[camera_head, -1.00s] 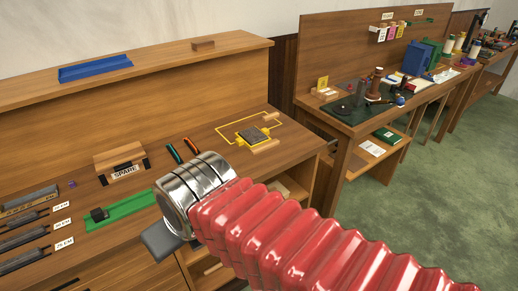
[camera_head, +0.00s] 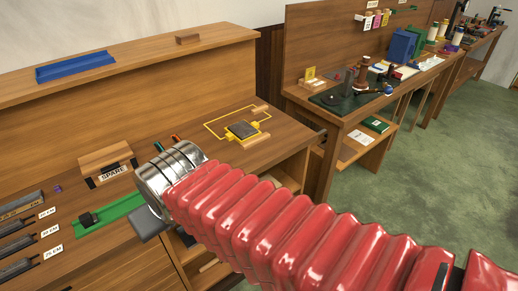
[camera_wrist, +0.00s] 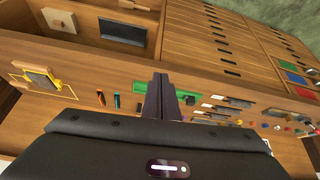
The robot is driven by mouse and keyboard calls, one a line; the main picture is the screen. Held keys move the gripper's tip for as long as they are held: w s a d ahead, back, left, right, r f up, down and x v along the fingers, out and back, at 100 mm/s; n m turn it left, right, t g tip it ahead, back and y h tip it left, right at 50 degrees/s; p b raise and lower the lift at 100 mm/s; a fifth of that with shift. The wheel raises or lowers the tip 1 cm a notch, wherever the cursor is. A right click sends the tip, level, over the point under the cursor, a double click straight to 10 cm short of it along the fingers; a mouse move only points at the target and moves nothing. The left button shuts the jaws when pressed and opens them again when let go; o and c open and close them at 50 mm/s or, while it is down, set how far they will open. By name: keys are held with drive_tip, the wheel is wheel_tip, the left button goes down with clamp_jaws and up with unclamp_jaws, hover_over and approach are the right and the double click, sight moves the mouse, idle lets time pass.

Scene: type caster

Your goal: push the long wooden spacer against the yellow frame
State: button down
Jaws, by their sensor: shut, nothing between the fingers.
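The yellow frame (camera_head: 228,114) lies flat on the bench top near its right end, with a dark block (camera_head: 242,130) inside its outline. One light wooden strip (camera_head: 250,141) lies at the frame's near side and another (camera_head: 262,109) at its far right corner. I cannot tell which is the long spacer, or whether either touches the frame. The frame also shows at the left of the wrist view (camera_wrist: 36,92). My gripper (camera_head: 150,224) is over the bench's front, left of the frame and well apart from it. In the wrist view its dark fingers (camera_wrist: 161,98) are shut and empty.
A green tray (camera_head: 112,215) and the wooden SPARE holder (camera_head: 106,160) lie left of my gripper. A blue tray (camera_head: 75,67) sits on the upper shelf. Another bench (camera_head: 345,105) stands to the right.

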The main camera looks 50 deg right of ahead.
drive_tip(key=w+d+f+m+h, duration=0.1)
drive_tip(key=w+d+f+m, duration=0.15)
drive_tip(key=d, duration=0.45)
drive_tip(key=w+d+f+m+h, duration=0.1)
drive_tip(key=d+f+m, duration=0.1)
drive_tip(key=d+f, duration=0.35)
drive_tip(key=w+d+f+m+h, duration=0.2)
drive_tip(key=d+m, duration=0.1)
drive_tip(key=d, duration=0.5)
drive_tip(key=s+d+f+m+t+h, duration=0.1)
drive_tip(key=s+d+f+m+t, duration=0.15)
drive_tip(key=d+f+m, duration=0.55)
drive_tip(key=s+d+f+m+t+h, duration=0.1)
drive_tip(key=s+d+f+t, duration=0.2)
drive_tip(key=d, duration=0.8)
drive_tip(key=r+m+t, duration=0.1)
drive_tip(key=m, duration=0.1)
drive_tip(key=r+m+t+h, duration=0.1)
drive_tip(key=r+m, duration=0.1)
drive_tip(key=r+m+t+h, duration=0.1)
drive_tip(key=r+m+t, duration=0.1)
drive_tip(key=shift+s+d+r+m, duration=0.2)
drive_tip(key=shift+s+d+m, duration=0.1)
drive_tip(key=shift+s, duration=0.1)
drive_tip(key=shift+w, duration=0.15)
